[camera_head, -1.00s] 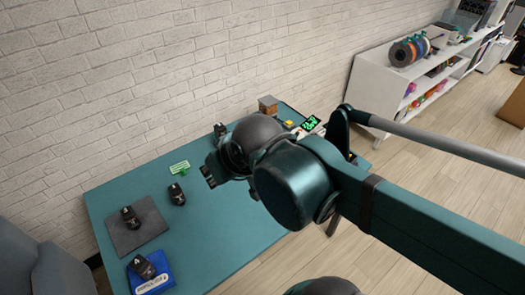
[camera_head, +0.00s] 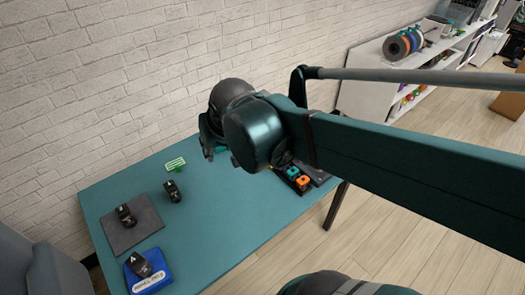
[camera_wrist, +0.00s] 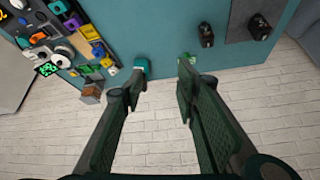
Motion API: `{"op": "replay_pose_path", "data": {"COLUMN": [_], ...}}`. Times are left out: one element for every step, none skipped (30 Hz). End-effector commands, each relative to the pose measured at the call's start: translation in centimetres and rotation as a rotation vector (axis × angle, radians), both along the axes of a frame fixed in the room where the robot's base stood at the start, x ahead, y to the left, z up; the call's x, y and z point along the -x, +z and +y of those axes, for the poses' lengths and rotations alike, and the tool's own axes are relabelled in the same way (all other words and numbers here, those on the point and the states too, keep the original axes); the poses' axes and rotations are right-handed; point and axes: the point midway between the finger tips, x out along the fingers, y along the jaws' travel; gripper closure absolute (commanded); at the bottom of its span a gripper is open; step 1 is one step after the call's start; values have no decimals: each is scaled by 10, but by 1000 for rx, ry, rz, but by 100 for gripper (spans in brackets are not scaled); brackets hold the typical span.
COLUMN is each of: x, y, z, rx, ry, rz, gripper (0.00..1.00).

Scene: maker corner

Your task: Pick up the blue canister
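No object is clearly recognisable as a blue canister. In the wrist view a small teal-topped object (camera_wrist: 141,65) stands by the left fingertip; I cannot tell whether it is the canister. A teal bit (camera_head: 221,150) also shows beside my gripper in the head view. My gripper (camera_wrist: 162,70) is open, its two fingers well apart with nothing between them. In the head view my gripper (camera_head: 212,148) is over the table's far side, partly hidden by my own wrist.
The teal table (camera_head: 215,205) stands against a white brick wall. Several coloured parts (camera_wrist: 65,40) crowd one end.

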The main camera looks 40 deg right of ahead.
Motion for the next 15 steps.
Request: {"op": "replay_pose_path", "data": {"x": [-7,-10,-15,-18,-22,-26,-30,-33,-37,-41,-44,-49,-52,-55,-59], "y": [-3,-4,-6,-7,-9,-11,-12,-14,-17,-19,-20,-23,-25,-27,-30], "z": [-5,-8,-13,-16,-19,-24,-27,-30,-34,-37,-41,-46,-49,-53,-58], "rx": [-3,-7,-9,-12,-12,-15,-18,-19,-23,-25,-26,-28,-30,-32,-35], "ry": [-22,-36,-52,-67,-80,-99,-113,-125,-145,-158,-171,-190,-204,-218,-237], "rz": [6,10,14,17,21,25,28,32,36,39,41,46,48,51,55], "gripper": [69,69,69,69,69,69,69,69,69,69,69,69,69,69,69]}}
